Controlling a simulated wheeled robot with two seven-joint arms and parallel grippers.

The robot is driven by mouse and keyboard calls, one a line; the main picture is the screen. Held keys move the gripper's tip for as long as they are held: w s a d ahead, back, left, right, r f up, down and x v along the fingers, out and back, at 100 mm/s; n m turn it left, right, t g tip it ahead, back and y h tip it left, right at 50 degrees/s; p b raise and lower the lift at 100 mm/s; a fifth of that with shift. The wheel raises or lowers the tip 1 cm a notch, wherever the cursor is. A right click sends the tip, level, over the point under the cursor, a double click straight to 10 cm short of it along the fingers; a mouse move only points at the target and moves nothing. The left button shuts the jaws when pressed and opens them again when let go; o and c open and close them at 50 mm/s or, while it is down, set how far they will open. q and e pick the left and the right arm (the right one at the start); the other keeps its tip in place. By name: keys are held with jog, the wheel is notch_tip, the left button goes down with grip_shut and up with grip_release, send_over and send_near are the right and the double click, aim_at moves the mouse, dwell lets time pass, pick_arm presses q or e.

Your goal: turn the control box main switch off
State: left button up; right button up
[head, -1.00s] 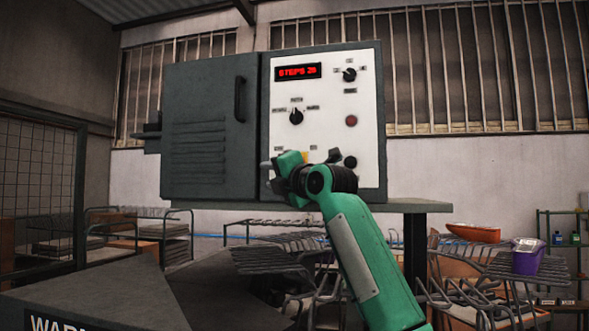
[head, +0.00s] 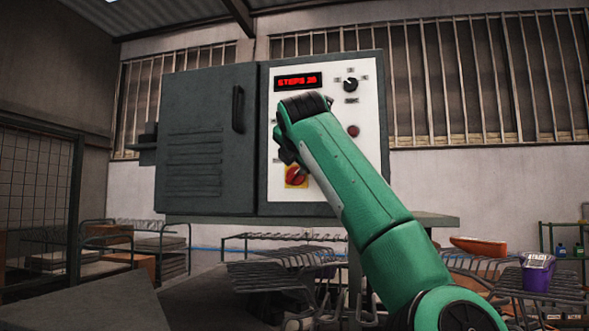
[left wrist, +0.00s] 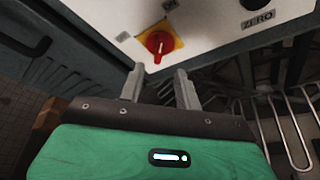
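The control box (head: 211,185) is a dark grey cabinet with a white front panel. Its main switch is a red knob (head: 294,177) on a yellow plate low on the panel, partly beside my arm; it shows fully in the left wrist view (left wrist: 158,43). I cannot tell its exact setting. My left gripper (head: 287,150) is in front of the panel, just above the switch in the head view, its fingers mostly hidden. In the left wrist view its two fingers (left wrist: 160,85) are apart with nothing between them, short of the knob. My right gripper is not in view.
A red-lit display (head: 298,82), a black selector knob (head: 350,85) and a dark red button (head: 353,131) are higher on the panel. A ZERO label (left wrist: 258,18) is near a black knob in the left wrist view. Metal racks (head: 270,275) stand below and behind.

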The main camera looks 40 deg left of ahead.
aim_at(294, 175)
pick_arm(q)
jog(key=p+x, duration=0.2)
jog(key=x, duration=0.4)
jog(key=shift+w+a+r, duration=0.1)
jog(key=shift+w+a, duration=0.05)
jog(key=shift+a, duration=0.1)
jog(key=shift+p+x, duration=0.4)
jog(key=shift+x, duration=0.45)
jog(key=shift+c, duration=0.2)
grip_shut()
